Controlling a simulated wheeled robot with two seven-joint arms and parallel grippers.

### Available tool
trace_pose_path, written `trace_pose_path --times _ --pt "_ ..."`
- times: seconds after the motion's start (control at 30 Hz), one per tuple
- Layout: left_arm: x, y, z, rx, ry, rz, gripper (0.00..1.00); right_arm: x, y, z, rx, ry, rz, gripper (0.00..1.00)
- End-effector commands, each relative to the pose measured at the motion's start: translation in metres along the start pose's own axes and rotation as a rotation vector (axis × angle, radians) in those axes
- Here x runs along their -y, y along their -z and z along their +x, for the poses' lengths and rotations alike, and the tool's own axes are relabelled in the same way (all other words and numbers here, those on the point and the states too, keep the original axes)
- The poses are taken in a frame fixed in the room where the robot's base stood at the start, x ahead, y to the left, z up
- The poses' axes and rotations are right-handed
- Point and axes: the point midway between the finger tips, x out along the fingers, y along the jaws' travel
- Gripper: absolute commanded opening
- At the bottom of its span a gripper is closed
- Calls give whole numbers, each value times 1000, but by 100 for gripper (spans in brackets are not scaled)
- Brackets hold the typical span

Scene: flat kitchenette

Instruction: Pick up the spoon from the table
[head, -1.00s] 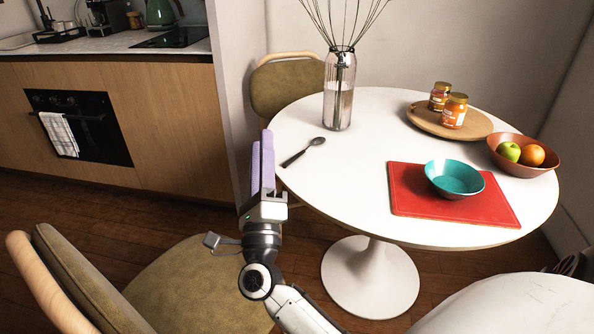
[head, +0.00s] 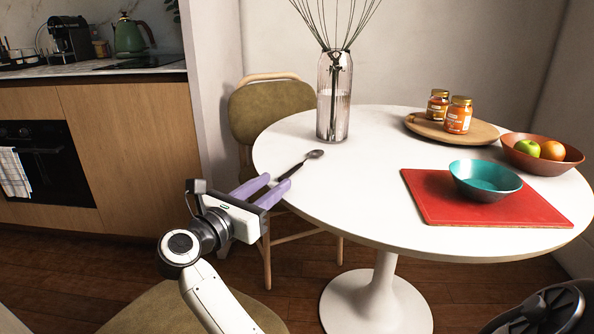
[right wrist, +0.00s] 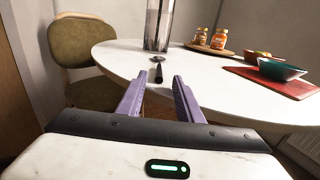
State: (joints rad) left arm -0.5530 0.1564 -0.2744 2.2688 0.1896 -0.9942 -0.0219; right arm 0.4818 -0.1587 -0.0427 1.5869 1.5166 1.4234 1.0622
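The spoon (head: 300,165) lies on the white round table (head: 370,215) near its left edge. Its dark handle points toward my right gripper, and its bowl faces the vase. My right gripper (head: 279,180) is open, with two purple fingers apart at the table's left edge. The handle end is at or just ahead of the gap between the fingertips. In the right wrist view the spoon (right wrist: 158,72) is centred between the fingers of my right gripper (right wrist: 158,80), apart from both. My left gripper is not in view.
A glass vase with twigs (head: 333,105) stands just behind the spoon. A red board (head: 440,210) with a teal bowl (head: 485,185), a fruit bowl (head: 570,165) and a wooden tray (head: 415,125) with jars are to the right. A chair (head: 265,110) stands behind the table.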

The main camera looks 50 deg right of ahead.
Motion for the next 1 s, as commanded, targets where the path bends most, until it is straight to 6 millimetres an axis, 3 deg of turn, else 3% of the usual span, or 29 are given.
trace_pose_path --times 0.27,0.53,0.87,1.0 --pt "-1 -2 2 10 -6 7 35 0 0 25 3 0 -2 33" --pt "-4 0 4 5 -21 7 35 0 0 67 4 0 -2 33" --pt "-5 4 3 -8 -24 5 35 0 0 75 1 -2 -2 33" --pt "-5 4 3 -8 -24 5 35 0 0 75 1 -2 -2 11"
